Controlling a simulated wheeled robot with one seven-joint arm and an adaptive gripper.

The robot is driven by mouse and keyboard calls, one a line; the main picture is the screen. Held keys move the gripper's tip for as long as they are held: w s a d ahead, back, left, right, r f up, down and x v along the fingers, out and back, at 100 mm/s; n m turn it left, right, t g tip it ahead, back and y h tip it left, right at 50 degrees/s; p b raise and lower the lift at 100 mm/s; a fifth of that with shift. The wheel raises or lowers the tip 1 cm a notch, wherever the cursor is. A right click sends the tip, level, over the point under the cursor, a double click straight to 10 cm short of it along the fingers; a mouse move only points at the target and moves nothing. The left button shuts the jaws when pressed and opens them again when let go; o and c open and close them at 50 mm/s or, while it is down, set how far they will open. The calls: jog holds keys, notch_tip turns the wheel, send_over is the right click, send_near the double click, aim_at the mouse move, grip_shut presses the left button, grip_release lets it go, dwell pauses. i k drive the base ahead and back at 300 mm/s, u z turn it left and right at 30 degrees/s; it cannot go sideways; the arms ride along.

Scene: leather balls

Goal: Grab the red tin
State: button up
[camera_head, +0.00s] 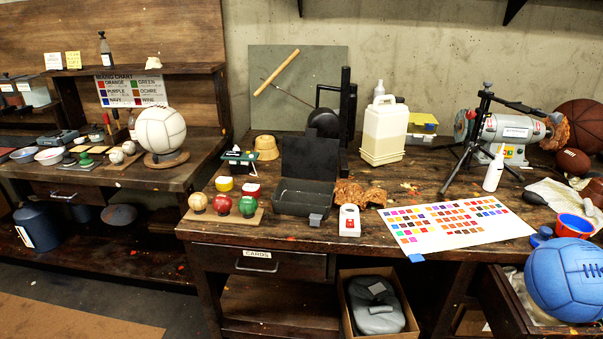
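A small red tin (252,190) with a pale top stands on the workbench, left of the open black case. A small yellow tin (224,184) stands to its left. A red container (574,227) with blue at its top stands at the right side of the bench, by the blue ball. My gripper does not show in this view.
Three small balls, tan, red and green, sit on a wooden board (225,215) in front of the red tin. The open black case (305,196) stands close on its right. A colour chart (455,224) lies on the bench. A tripod (470,150) and a large blue ball (566,280) are at right.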

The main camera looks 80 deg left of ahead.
aim_at(254, 190)
jog(key=u, duration=3.55)
jog(key=k, duration=1.05)
jog(key=u, duration=1.45)
jog(key=i, duration=1.45)
jog(key=z, duration=1.1)
jog(key=i, duration=0.75)
jog(key=z, duration=0.85)
